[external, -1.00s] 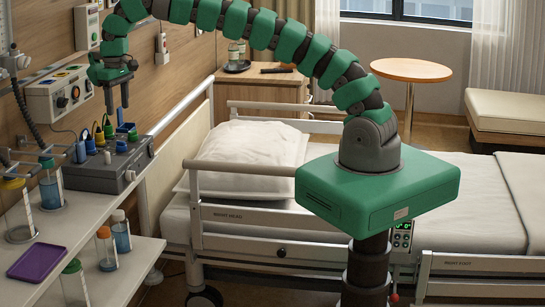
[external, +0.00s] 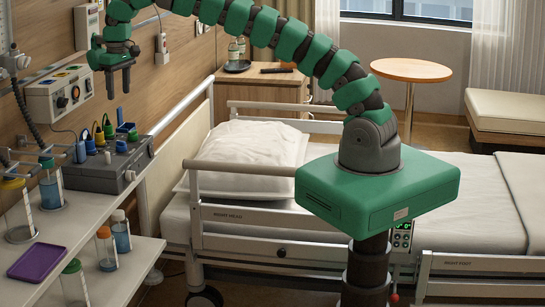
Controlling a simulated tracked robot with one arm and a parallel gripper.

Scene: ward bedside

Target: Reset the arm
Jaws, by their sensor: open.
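My arm arches from its green base at the right over the bed to the upper left. My gripper (external: 118,84) hangs fingers down in front of the wall, above the grey device box (external: 104,172) with coloured knobs and plugs. Its dark fingers are open and hold nothing that I can see. The fingertips are clear of the box's plugs.
A wall control panel (external: 60,96) is close to the left of my gripper. Below are shelves with a purple tray (external: 37,262), a blue-liquid jar (external: 51,190) and capped bottles (external: 106,249). The bed with its pillow (external: 246,152) lies under my arm.

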